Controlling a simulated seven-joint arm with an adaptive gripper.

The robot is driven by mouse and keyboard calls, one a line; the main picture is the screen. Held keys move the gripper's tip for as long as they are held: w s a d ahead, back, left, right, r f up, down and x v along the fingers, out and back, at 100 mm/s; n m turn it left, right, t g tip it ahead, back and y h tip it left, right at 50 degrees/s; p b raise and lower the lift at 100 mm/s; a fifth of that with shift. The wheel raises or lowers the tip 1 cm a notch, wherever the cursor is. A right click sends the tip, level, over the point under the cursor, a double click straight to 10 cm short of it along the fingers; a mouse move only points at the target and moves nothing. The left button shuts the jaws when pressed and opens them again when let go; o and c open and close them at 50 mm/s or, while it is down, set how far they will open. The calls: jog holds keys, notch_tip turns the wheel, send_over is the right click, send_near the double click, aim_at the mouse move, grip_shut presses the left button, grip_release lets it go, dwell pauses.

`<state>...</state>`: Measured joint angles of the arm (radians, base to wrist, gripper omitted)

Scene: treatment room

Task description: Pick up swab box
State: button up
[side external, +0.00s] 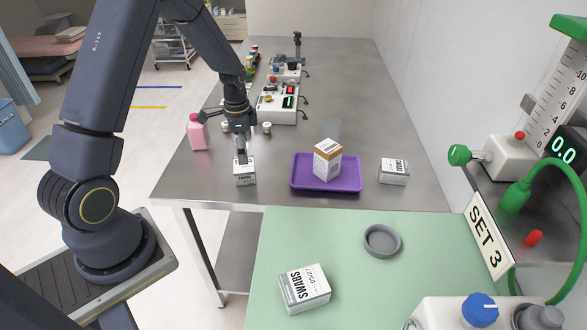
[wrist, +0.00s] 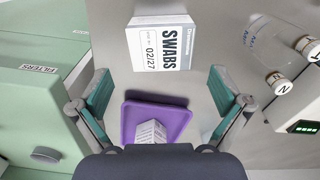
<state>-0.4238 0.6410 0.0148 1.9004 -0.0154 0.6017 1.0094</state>
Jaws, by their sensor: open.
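A white box (side external: 244,172) stands on the steel table near its front left edge. In the wrist view this swab box (wrist: 160,45) shows the words SWABS and 02/27, ahead of the fingers. My gripper (side external: 241,154) is just above it in the side view, overlapping its upper edge; contact cannot be told there. In the wrist view my gripper (wrist: 159,82) is open, fingers wide apart, with no box between them. Another white box marked SWABS 05/27 (side external: 304,288) lies on the green surface in front.
A purple tray (side external: 298,183) holding a brown-topped box (side external: 328,160) is right of the swab box. A white box (side external: 394,171) stands farther right. A pink bottle (side external: 197,132), small jars (side external: 267,128) and a device (side external: 277,106) are close by. A grey dish (side external: 382,241) is on the green surface.

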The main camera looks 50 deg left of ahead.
aim_at(245, 170)
jog(key=f, duration=0.6)
jog(key=shift+s+a, duration=0.1)
jog(key=shift+a, duration=0.1)
jog(key=shift+r, duration=0.1)
jog(key=c, duration=1)
